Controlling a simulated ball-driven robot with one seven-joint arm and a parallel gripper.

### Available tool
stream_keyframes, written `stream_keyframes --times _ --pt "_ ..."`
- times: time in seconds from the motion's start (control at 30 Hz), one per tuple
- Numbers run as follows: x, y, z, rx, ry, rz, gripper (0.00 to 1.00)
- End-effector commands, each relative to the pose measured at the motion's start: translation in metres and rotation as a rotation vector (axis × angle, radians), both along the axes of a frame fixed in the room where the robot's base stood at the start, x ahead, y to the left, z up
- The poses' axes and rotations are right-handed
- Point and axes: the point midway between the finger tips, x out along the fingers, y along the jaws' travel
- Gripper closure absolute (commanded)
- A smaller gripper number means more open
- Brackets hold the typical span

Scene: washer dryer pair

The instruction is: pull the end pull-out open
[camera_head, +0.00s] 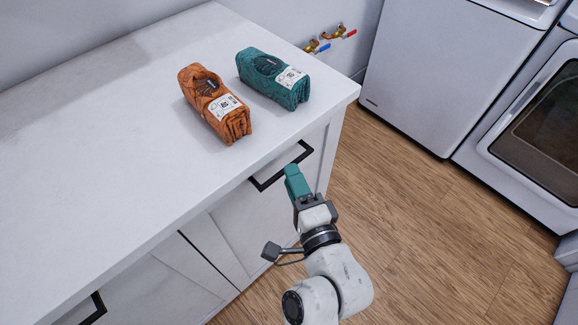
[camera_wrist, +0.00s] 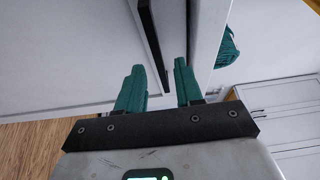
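The end pull-out (camera_head: 240,222) is a white cabinet front under the right end of the counter, and it looks shut. Its black bar handle (camera_head: 297,158) runs along its top edge in the head view. My gripper (camera_head: 291,170) is at the handle, its teal fingers covering part of it. In the wrist view the two teal fingers of my gripper (camera_wrist: 160,75) stand apart with a clear gap. The black handle (camera_wrist: 152,40) reaches down into the view, its near end appearing between the fingers. I cannot tell whether either finger touches it.
On the white counter (camera_head: 90,120) lie an orange folded garment (camera_head: 195,85) and a teal one (camera_head: 262,65). Another black handle (camera_head: 93,309) is at the lower left. White laundry machines (camera_head: 425,75) stand at the right. The wood floor (camera_head: 430,215) between is clear.

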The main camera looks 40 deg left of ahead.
Motion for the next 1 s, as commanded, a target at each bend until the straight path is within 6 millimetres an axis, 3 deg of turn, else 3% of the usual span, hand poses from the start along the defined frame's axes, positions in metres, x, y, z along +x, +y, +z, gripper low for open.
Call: stream_keyframes --times 0.23,0.6,1.0 --pt "0.014 0.026 0.000 0.000 0.000 -0.001 0.64" --pt "0.016 0.030 0.000 -0.001 0.000 -0.001 0.64" --pt "0.016 0.030 0.000 -0.001 0.000 -0.001 1.00"
